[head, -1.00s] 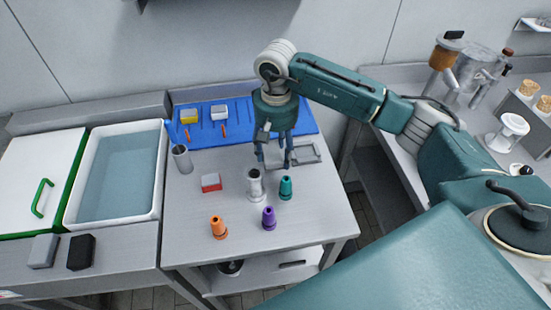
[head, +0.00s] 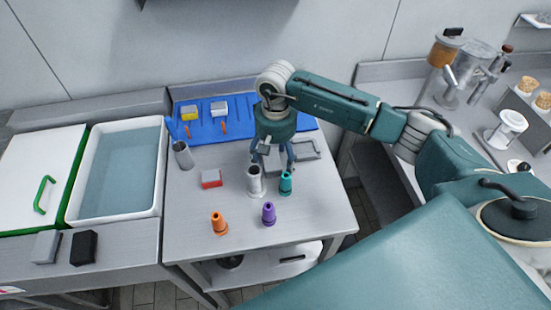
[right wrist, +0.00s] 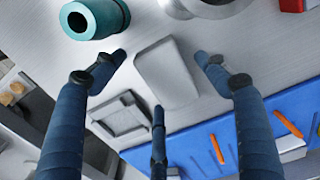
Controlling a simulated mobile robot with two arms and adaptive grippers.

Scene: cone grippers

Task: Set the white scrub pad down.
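A pale whitish scrub pad (right wrist: 168,72) is between the fingers of my right gripper (right wrist: 161,60) in the right wrist view. It looks flat on the table, with gaps between it and the two side fingertips. The third finger reaches the pad's near end; whether it touches cannot be told. In the head view my right gripper (head: 274,162) is low over the grey table (head: 320,205), behind the grey-white cone and the teal cone, and mostly hides the pad. My left gripper is not in view.
A silver-white cone (head: 254,182) and a teal cone (head: 286,183) stand close in front of the gripper. Purple (head: 268,214) and orange (head: 219,224) cones stand nearer the front. A grey square tray (head: 306,149) and blue mat (head: 205,130) lie behind.

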